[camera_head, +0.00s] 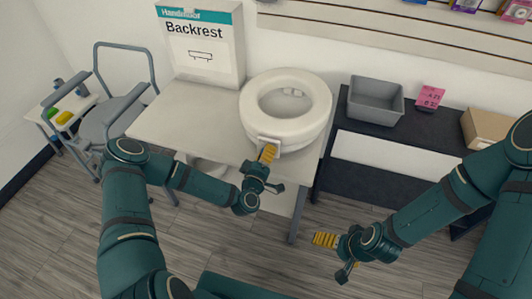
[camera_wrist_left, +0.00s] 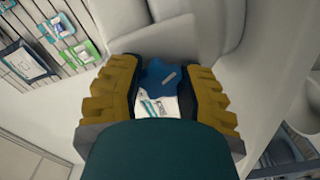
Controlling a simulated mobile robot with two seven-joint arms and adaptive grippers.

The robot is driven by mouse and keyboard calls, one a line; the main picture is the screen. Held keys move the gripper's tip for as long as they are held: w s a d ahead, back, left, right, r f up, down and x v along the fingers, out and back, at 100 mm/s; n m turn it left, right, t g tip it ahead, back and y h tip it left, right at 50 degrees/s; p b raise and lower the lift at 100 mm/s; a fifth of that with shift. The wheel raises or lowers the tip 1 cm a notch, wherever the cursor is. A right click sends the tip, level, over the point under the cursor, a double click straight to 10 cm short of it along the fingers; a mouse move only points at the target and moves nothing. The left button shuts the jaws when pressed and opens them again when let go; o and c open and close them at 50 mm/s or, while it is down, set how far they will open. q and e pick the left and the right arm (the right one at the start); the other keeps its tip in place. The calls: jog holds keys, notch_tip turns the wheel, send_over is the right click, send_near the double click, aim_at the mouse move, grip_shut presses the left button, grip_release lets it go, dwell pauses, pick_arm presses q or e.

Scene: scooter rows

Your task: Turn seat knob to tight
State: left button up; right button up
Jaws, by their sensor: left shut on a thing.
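The white raised toilet seat (camera_head: 318,92) sits on the light table at its right end. My left gripper (camera_head: 268,153) is at the front of the seat. In the left wrist view its yellow fingers (camera_wrist_left: 160,95) stand on either side of a blue knob (camera_wrist_left: 163,74) and are shut on it. The knob has a short grey mark pointing to the upper right. A white label with green print (camera_wrist_left: 156,104) shows just below it, partly hidden. In the head view the knob is hidden by the gripper. My right gripper (camera_head: 326,240) hangs empty over the floor, its opening unclear.
A Backrest box (camera_head: 205,48) stands at the back of the light table (camera_head: 170,118). A grey chair (camera_head: 105,120) stands left.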

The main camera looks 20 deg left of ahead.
dwell(0.3)
pick_arm(q)
jog(key=o, duration=1.2)
jog(key=shift+s, duration=0.15)
jog(key=s, duration=1.1)
jog(key=shift+s+a, duration=0.2)
jog(key=shift+s, duration=0.2)
jog(key=shift+d, duration=0.1)
